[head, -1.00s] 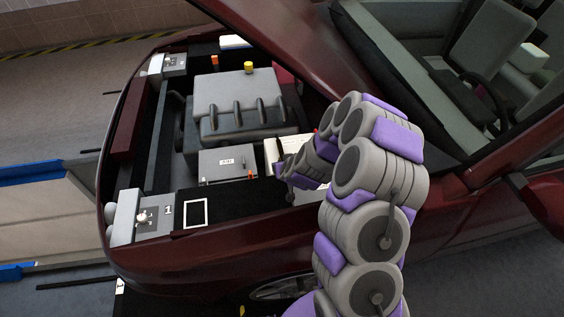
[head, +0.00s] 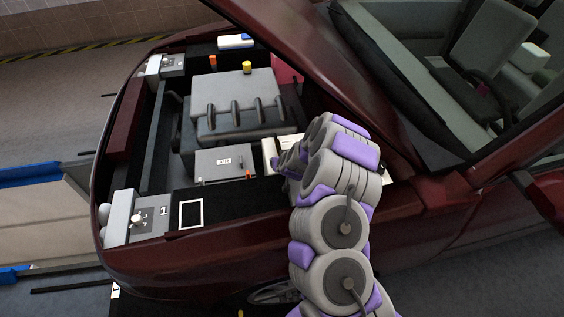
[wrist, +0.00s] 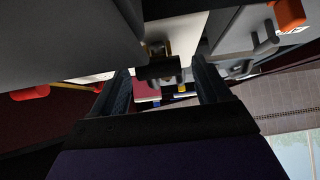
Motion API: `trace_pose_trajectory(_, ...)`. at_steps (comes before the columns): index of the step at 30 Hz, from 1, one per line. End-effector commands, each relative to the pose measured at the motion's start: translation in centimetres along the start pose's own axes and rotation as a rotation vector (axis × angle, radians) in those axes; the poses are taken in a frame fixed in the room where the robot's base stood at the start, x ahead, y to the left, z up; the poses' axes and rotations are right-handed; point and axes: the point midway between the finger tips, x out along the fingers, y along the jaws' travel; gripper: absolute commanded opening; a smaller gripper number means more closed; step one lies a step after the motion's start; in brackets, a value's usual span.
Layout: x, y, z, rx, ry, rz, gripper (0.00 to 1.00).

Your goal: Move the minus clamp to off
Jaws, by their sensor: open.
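A dark clamp-like piece (wrist: 158,70) with a brass-coloured part above it shows in the wrist view. It appears between the two fingers of my gripper (wrist: 162,80), which are spread apart with room on both sides. I cannot tell whether it is the minus clamp, nor how far it is beyond the fingertips. In the head view my gripper (head: 285,163) is low over the engine bay, beside a white box (head: 269,150); my arm hides most of this area and no clamp can be made out there.
A grey box (head: 222,165) with a small orange-red piece (head: 247,174) stands left of my gripper. The grey engine cover (head: 235,92) lies behind. The raised dark red hood (head: 305,75) slants close above my arm. A red piece (wrist: 30,93) shows left in the wrist view.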

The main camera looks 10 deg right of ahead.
Motion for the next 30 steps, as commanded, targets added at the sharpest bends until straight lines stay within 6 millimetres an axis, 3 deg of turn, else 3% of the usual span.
trace_pose_trajectory(7, 0.01, -0.29, -0.06, -0.003, 0.001, 0.002, 0.76)
trace_pose_trajectory(30, 0.0, -0.3, -0.06, -0.003, 0.001, 0.002, 0.02)
